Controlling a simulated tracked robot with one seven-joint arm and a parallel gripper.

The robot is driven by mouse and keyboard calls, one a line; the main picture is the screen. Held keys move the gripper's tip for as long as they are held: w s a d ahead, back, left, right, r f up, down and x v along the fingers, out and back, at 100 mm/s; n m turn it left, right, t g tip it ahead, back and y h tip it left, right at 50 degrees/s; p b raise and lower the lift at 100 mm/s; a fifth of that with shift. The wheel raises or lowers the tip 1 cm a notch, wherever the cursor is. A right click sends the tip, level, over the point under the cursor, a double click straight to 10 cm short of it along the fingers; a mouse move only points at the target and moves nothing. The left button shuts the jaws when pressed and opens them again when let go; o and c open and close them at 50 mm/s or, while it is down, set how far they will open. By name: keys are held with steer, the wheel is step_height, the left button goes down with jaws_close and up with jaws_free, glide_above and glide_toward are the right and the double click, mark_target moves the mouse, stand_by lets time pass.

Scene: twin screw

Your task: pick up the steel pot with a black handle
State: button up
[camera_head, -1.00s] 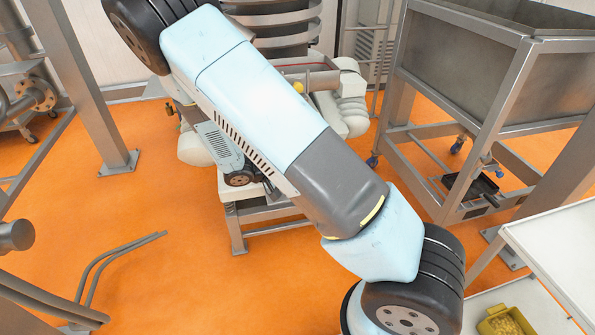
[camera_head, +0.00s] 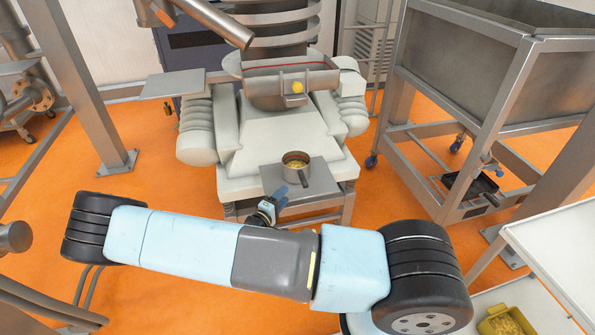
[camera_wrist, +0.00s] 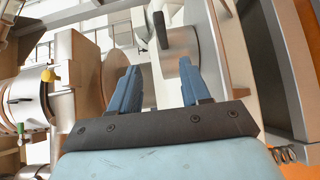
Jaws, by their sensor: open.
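The steel pot (camera_head: 295,159) stands upright on a small metal shelf (camera_head: 325,184) at the front of the machine in the head view. Something yellowish is inside it. Its dark handle (camera_head: 305,179) points toward the lower right. My gripper (camera_head: 281,193) is just in front of the pot, to the left of the handle, and looks apart from both. In the wrist view my gripper (camera_wrist: 158,76) is open, with nothing between its two blue fingers. A dark bar and a grey rounded shape beyond the fingers may be the handle and pot; I cannot tell surely.
The white machine with a yellow knob (camera_head: 297,87) rises behind the shelf. A large steel hopper on a frame (camera_head: 459,75) stands at the right. Orange floor is open at the left.

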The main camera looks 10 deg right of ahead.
mark_target(302, 175)
steer(key=x, duration=0.8)
steer(key=shift+w+d+f, duration=0.1)
steer(key=shift+w+f, duration=0.1)
steer(key=shift+w, duration=0.15)
steer(key=shift+x, duration=2.55)
steer(key=shift+f, duration=0.1)
steer(key=shift+c, duration=0.3)
steer(key=shift+s, duration=0.1)
jaws_close()
